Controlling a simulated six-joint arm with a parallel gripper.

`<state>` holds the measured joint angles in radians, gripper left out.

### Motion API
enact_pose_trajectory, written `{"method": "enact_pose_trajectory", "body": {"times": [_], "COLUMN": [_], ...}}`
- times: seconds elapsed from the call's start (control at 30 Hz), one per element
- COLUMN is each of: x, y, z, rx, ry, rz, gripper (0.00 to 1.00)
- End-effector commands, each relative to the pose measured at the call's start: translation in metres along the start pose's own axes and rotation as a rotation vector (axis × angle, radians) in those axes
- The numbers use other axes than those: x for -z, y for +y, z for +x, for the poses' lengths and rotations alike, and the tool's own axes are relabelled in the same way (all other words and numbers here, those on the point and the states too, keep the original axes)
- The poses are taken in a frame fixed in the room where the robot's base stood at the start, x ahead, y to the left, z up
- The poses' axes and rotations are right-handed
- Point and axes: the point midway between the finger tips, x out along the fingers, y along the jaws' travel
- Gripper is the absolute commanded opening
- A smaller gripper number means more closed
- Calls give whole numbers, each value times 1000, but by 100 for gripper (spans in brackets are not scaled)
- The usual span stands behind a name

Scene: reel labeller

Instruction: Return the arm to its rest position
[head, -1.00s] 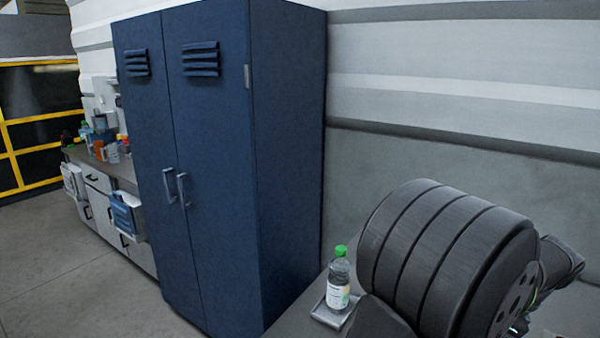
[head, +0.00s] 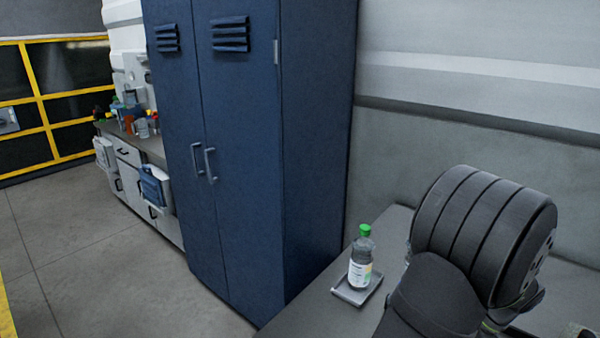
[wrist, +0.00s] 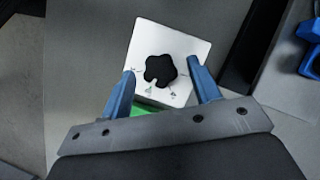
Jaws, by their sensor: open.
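My arm shows as large dark grey segments (head: 480,235) at the right of the head view, bent above the worktop. My gripper (wrist: 161,68) shows in the wrist view with two blue fingers spread apart. It is open and holds nothing. Beyond the fingertips is a pale square plate with markings and a black lobed knob (wrist: 160,71). The knob appears between the fingertips, and clear gaps show on both sides. My gripper is not visible in the head view.
A bottle with a green cap (head: 361,262) stands on a small grey tray (head: 345,294) beside my arm. A tall blue cabinet (head: 240,150) stands behind to the left. A blue object (wrist: 309,45) is at the wrist view's right edge. Open floor lies at left.

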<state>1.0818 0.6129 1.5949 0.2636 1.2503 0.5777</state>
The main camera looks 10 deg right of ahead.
Motion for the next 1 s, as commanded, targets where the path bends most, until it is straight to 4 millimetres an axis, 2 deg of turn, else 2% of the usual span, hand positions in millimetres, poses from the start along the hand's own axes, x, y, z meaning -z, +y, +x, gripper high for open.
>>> {"method": "enact_pose_trajectory", "body": {"times": [0.7, 1.0], "x": [-3, -4], "y": [-7, -7], "z": [1, 2], "rx": [-315, -397], "ry": [-1, 0], "rz": [-758, -957], "gripper": [57, 57]}}
